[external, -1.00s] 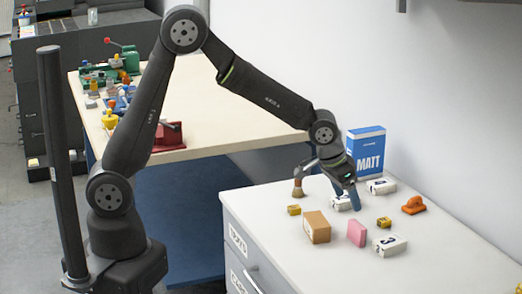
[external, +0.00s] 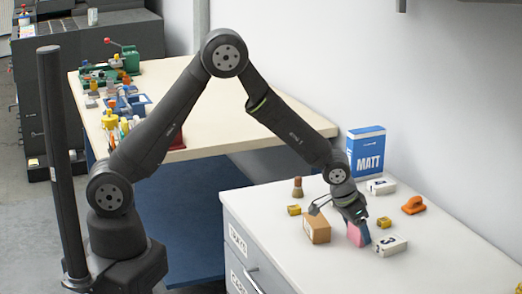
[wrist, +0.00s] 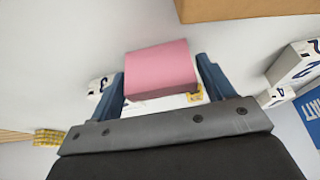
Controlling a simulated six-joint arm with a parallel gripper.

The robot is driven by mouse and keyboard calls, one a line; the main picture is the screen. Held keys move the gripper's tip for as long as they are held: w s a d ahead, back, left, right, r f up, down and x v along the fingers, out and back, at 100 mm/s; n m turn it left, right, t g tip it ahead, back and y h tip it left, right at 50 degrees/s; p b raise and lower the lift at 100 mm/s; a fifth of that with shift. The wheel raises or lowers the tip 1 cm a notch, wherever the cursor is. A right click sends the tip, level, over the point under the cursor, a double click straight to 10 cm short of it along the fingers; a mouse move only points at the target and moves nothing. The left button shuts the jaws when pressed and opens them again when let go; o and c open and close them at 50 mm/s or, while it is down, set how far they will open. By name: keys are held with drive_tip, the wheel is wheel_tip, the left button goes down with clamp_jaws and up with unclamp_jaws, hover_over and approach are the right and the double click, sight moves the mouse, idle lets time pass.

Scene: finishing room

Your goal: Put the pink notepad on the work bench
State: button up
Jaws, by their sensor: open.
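The pink notepad (external: 354,239) stands on the white drawer cabinet top (external: 425,245). My gripper (external: 359,227) is lowered over it. In the wrist view, the pink notepad (wrist: 160,68) lies between the two blue fingers of my gripper (wrist: 161,66). The fingers are open, one on each side; whether either touches the pad is not clear. The work bench (external: 215,119), with a cream top and blue panels, is at the back left, beyond the cabinet.
A tan box (external: 316,228) is close left of the notepad and a numbered white block (external: 390,246) close right. A blue MATT box (external: 366,152), a brush (external: 298,187) and an orange item (external: 413,205) stand around. Tools crowd the bench's left side; its right is clear.

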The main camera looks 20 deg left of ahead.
drive_tip(key=shift+f, duration=0.15)
drive_tip(key=c, duration=0.8)
